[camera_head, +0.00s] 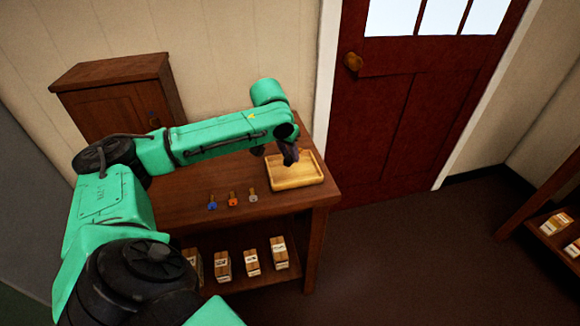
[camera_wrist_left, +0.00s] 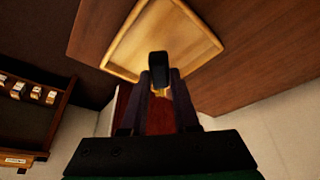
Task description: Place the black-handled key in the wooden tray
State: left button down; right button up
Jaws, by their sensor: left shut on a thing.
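The wooden tray (camera_head: 296,182) sits on the right end of the wooden table. It also shows in the left wrist view (camera_wrist_left: 205,45), and its visible inside looks empty. My left gripper (camera_head: 290,155) is over the tray's back part in the head view. In the left wrist view its fingers (camera_wrist_left: 162,80) are shut on the black-handled key (camera_wrist_left: 158,66). The black handle stands out past the fingertips, and a bit of brass shows between the fingers. In the head view the key cannot be told apart from the dark gripper. My right gripper is not in view.
A blue key (camera_head: 212,202), an orange key (camera_head: 232,199) and a grey key (camera_head: 252,196) lie on the table (camera_head: 180,205) left of the tray. A wooden cabinet (camera_head: 115,100) stands at the back left. Several small boxes (camera_head: 252,262) are on the lower shelf. A red door (camera_head: 420,90) is behind.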

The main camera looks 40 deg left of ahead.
aim_at(288, 159)
pick_arm(q)
notch_tip(288, 159, down, 4)
jog(key=shift+f, duration=0.15)
jog(key=c, duration=0.7)
grip_release()
jog(key=shift+o, duration=0.2)
jog(key=v, duration=1.2)
